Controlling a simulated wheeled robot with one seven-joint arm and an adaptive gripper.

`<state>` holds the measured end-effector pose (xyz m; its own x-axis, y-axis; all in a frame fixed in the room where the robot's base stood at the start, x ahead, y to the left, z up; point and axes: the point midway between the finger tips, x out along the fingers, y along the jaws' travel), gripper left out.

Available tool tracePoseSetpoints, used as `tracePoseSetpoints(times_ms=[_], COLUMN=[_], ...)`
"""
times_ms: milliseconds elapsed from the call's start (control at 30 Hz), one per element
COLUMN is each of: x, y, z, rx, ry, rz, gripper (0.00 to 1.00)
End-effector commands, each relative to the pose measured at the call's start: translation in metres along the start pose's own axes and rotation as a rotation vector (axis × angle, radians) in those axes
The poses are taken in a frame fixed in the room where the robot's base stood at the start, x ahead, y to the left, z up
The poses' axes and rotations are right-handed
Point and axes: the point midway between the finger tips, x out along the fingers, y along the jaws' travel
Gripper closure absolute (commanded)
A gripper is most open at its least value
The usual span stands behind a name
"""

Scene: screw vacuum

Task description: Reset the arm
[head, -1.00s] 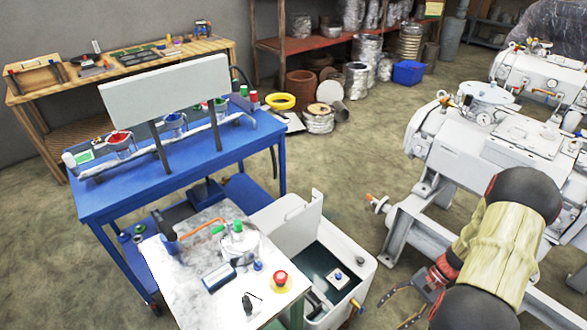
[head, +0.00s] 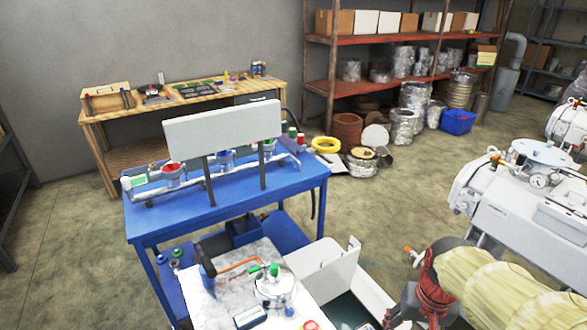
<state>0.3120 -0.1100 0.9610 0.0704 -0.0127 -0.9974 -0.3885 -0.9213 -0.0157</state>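My arm is at the lower right of the head view, with pale yellow covering and a dark and red wrist. My gripper (head: 408,308) is at the bottom edge, right of the white open bin (head: 325,268) and left of the white machine. Its fingers are mostly cut off by the frame edge, so I cannot tell whether they are open or shut. I see no object in it.
A blue table (head: 230,208) with a white panel stands left of centre. A small marbled table (head: 215,290) holds a pot, an orange tube and a red button. A white machine (head: 510,215) is at right.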

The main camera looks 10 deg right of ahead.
Motion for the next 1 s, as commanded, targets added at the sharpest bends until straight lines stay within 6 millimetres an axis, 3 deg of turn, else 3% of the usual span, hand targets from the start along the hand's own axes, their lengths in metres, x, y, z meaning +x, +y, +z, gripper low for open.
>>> tracePoseSetpoints(times_ms=[33, 400, 500, 667, 1000], x=[-0.016, -0.116, -0.132, -0.135, -0.135], y=[-0.010, -0.075, -0.088, -0.097, -0.098], z=[0.005, 0.037, 0.044, 0.048, 0.048], rx=[-0.044, -0.300, -0.353, -0.390, -0.391], ry=[0.046, 0.362, 0.410, 0.414, 0.413], rz=[0.002, -0.060, -0.084, -0.096, -0.096], gripper=[0.42, 0.42, 0.42, 0.42, 0.42])
